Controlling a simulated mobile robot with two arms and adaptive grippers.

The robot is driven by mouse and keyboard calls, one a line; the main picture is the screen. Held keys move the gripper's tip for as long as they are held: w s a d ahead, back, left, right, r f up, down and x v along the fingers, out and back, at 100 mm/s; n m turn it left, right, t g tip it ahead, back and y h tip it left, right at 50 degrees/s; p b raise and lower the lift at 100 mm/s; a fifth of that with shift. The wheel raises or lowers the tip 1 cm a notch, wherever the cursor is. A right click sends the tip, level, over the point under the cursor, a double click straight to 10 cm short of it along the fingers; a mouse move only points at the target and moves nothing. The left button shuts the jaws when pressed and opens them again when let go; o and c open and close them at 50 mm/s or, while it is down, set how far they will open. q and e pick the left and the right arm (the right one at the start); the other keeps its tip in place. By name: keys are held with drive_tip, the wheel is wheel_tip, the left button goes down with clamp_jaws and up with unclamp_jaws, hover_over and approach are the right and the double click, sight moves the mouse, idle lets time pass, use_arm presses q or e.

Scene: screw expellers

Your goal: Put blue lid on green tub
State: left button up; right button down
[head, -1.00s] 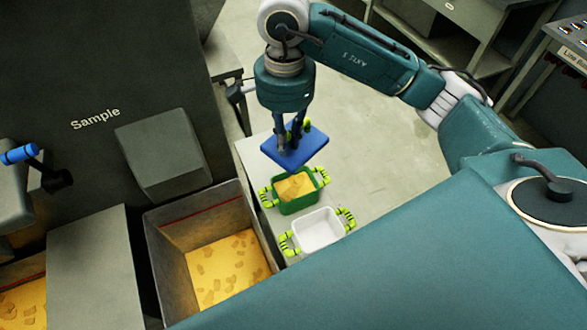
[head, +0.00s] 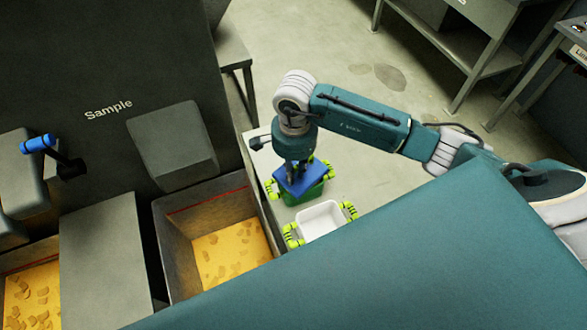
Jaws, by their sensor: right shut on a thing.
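The blue lid (head: 303,184) is over the green tub (head: 311,197) and hides its opening and contents. I cannot tell whether the lid rests fully on the rim or is slightly above it. The tub has bright yellow-green handles and stands on a pale bench. My right gripper (head: 298,174) comes down from above and is shut on the lid; its fingertips are partly hidden. My left gripper is not in view.
A white tub (head: 320,218) with yellow-green handles stands just in front of the green tub, empty. A large grey bin (head: 178,262) with yellow flakes is at the left. A dark machine marked "Sample" (head: 108,110) stands behind it.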

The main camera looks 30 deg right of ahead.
drive_tip(key=shift+f, duration=0.1)
drive_tip(key=c, duration=1.7)
unclamp_jaws()
drive_tip(key=shift+o, duration=0.2)
drive_tip(key=shift+r, duration=0.3)
drive_tip(key=shift+w+r, duration=0.15)
drive_tip(key=shift+r, duration=0.2)
wheel_tip(320, 180, up, 10)
drive_tip(key=b, duration=0.3)
drive_tip(key=shift+d+f, duration=0.1)
drive_tip(key=shift+f, duration=0.1)
drive_tip(key=shift+r, duration=0.75)
